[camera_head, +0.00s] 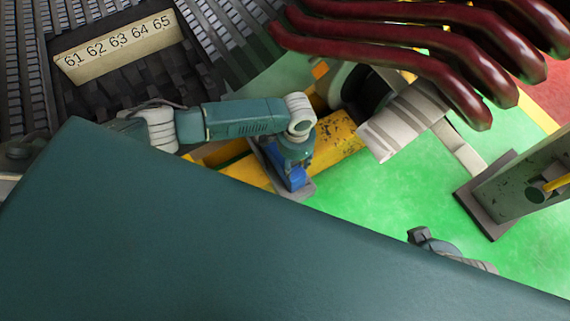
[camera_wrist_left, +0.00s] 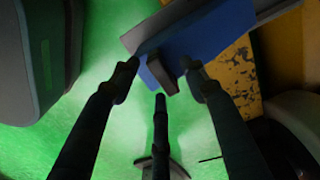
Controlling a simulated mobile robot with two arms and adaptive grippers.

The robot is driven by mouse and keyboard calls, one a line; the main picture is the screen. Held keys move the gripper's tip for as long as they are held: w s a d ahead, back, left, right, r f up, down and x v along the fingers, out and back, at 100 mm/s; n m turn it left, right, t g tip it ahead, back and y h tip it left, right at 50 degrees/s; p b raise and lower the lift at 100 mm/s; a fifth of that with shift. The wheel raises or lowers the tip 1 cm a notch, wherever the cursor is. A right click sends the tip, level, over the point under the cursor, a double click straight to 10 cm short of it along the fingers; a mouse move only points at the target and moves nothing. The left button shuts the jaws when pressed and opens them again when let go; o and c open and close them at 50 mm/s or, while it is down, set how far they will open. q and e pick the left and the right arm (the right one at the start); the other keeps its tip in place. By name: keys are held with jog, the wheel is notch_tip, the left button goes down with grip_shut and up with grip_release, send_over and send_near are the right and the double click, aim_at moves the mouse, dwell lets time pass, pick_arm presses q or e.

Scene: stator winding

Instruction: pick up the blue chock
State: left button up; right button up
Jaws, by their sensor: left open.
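The blue chock (camera_head: 297,178) sits with a grey plate-like part at the side of a yellow beam, partly hidden under my left gripper (camera_head: 290,158) in the head view. In the left wrist view the blue chock (camera_wrist_left: 210,38) fills the upper middle, with a dark block-like part on its near side. The dark fingers of my left gripper (camera_wrist_left: 162,76) are spread open there. Their tips lie around that dark part in the picture; whether they touch it I cannot tell.
The yellow beam (camera_head: 335,142) runs beside the chock. A grey post (camera_head: 520,185) stands at right. My teal body hides the foreground.

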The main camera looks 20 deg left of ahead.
pick_arm(q)
jog(key=shift+f, duration=0.85)
grip_shut()
jog(key=shift+r, duration=0.1)
